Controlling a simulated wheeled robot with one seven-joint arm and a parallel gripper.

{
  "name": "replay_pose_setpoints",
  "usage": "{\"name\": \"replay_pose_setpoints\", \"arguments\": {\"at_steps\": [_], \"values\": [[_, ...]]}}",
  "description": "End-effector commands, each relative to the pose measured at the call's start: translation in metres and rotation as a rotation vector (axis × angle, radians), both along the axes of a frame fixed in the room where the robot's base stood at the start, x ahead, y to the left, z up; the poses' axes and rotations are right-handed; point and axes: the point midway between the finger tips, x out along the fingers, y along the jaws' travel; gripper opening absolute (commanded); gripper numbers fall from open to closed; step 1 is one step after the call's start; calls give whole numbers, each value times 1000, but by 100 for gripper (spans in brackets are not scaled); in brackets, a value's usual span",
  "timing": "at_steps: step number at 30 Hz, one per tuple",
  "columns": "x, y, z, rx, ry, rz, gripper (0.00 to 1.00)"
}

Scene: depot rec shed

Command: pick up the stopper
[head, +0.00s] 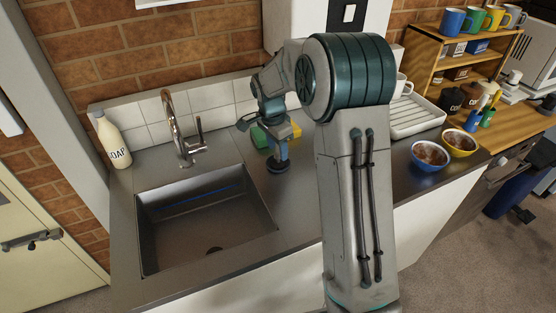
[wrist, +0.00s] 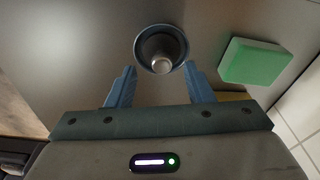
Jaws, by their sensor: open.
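The stopper (wrist: 161,48) is a dark round piece with a pale metal knob in its middle. In the wrist view it lies at the top centre, just beyond and between my fingertips. It also shows in the head view as a dark disc (head: 279,167) on the steel counter, right of the sink. My gripper (wrist: 159,69) is open, with its two blue fingers apart and nothing held between them. In the head view my gripper (head: 281,153) points down just above the stopper. Whether a finger touches it I cannot tell.
A green sponge (wrist: 254,62) lies close to the right of the stopper, with a yellow block (head: 296,130) beside it. The sink (head: 205,225), tap (head: 181,130) and soap bottle (head: 113,140) are to the left. Two bowls (head: 429,156) and a dish rack (head: 415,118) are to the right.

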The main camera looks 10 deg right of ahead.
Motion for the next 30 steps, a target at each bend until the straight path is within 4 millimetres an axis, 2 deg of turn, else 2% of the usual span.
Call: {"name": "replay_pose_setpoints", "arguments": {"at_steps": [6,15,16,18,21,30], "values": [[3,-3,-30,0,4,0,47],[4,-3,-36,1,1,-1,47],[4,-3,-36,1,1,-1,42],[4,-3,-36,1,1,-1,22],[4,-3,-36,1,1,-1,0],[4,-3,-35,0,1,-1,0]]}}
